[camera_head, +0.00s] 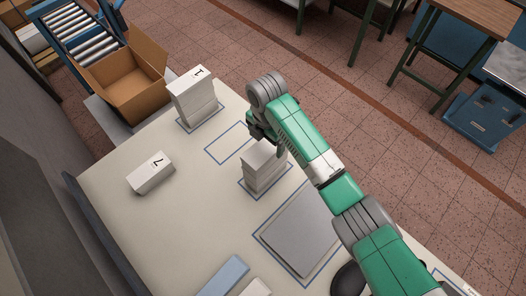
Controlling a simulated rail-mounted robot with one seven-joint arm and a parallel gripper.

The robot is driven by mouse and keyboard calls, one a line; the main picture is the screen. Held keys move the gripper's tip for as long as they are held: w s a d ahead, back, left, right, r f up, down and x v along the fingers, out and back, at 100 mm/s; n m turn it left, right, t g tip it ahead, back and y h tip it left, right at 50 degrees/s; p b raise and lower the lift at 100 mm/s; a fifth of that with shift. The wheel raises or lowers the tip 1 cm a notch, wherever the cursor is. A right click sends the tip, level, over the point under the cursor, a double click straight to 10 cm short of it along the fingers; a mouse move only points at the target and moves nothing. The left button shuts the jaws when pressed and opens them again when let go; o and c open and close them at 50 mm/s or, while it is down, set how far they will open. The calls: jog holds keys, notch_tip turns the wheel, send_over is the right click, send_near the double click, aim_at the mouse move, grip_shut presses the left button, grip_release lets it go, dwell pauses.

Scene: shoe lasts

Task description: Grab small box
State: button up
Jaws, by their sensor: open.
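A stack of small white boxes (262,168) stands inside a blue outline near the middle of the table. My gripper (267,139) is open at the upper edge of this stack, with a dark finger near its upper right side. The far finger is partly hidden, and I cannot tell whether the gripper touches the top box. A single white box (151,174) marked 7 lies apart to the left. A taller white stack (193,97) marked 1 stands at the back, inside its own blue outline.
An open cardboard box (128,88) sits by a roller conveyor (78,33) at the upper left. A grey plate (299,232) lies at right, with a light blue block (222,276) in front. An empty blue outline (228,143) lies between the stacks.

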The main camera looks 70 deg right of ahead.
aim_at(266, 147)
jog(key=f, duration=0.6)
jog(key=shift+d+f, duration=0.25)
jog(key=shift+f, duration=0.05)
jog(key=c, duration=1.2)
